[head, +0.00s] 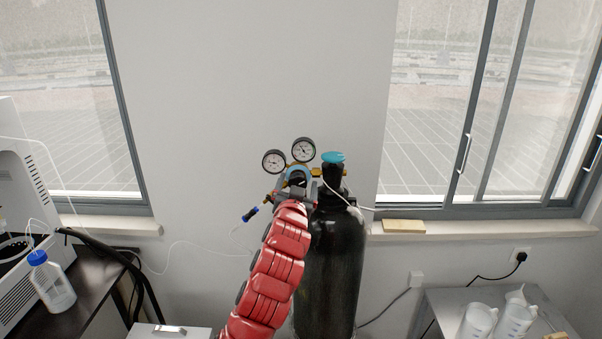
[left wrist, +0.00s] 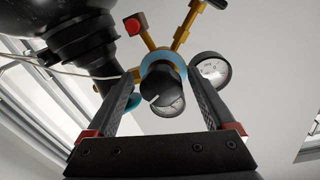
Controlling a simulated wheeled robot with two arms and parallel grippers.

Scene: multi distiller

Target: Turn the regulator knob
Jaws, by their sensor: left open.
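The regulator on the gas cylinder has a black knob (left wrist: 163,86) with a white mark, in front of a blue ring, in the left wrist view. In the head view the blue ring (head: 297,171) shows just above my left gripper (head: 294,188), and the knob itself is mostly hidden by the gripper. In the left wrist view my left gripper (left wrist: 160,80) is open, with one finger on each side of the knob. I cannot tell whether either finger touches it. Two round gauges (head: 303,150) sit above the ring. My right gripper is not in view.
The black cylinder (head: 333,262) stands against the wall, with a blue valve handwheel (head: 333,157) on top. A white tube runs from the regulator area. A bottle (head: 50,282) stands at left, and white beakers (head: 478,322) stand on the right table.

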